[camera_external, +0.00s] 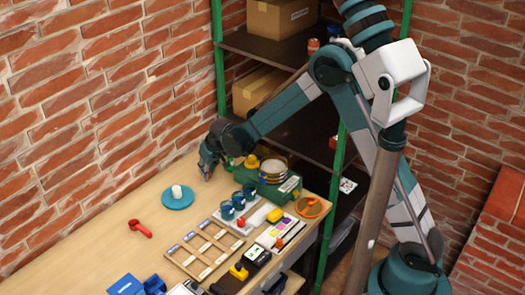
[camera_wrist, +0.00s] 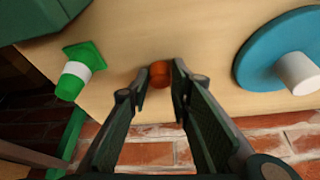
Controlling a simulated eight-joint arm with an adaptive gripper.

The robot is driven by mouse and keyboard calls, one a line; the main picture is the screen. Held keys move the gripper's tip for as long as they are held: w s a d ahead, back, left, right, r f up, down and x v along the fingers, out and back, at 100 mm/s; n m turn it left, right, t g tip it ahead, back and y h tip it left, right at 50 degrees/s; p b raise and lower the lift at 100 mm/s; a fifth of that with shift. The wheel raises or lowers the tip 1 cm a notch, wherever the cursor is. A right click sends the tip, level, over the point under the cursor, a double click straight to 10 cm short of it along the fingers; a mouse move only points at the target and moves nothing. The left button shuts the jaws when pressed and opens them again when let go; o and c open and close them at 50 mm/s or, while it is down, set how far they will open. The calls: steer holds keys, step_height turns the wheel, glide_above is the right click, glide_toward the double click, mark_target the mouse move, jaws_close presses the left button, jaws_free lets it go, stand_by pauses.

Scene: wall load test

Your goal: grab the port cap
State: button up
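A small orange-brown round piece (camera_wrist: 159,74), which may be the port cap, sits between my fingertips in the wrist view. My gripper (camera_wrist: 160,82) has its two fingers close on either side of it. The fingers are apart by little more than its width, and I cannot tell whether both touch it. In the external view my gripper (camera_external: 206,174) points down low over the far end of the table, near the wall. The small piece cannot be made out there.
A blue disc (camera_external: 177,203) with a white cylinder (camera_external: 177,192) lies beside my gripper. A green-and-white cone (camera_wrist: 75,72) stands on its other side in the wrist view. A green case (camera_external: 270,190), blue cups (camera_external: 238,201) and trays crowd the table. A red tool (camera_external: 140,229) lies in front.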

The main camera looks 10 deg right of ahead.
steer(key=shift+c, duration=0.9)
step_height(320, 180, up, 10)
steer(key=p, duration=0.1)
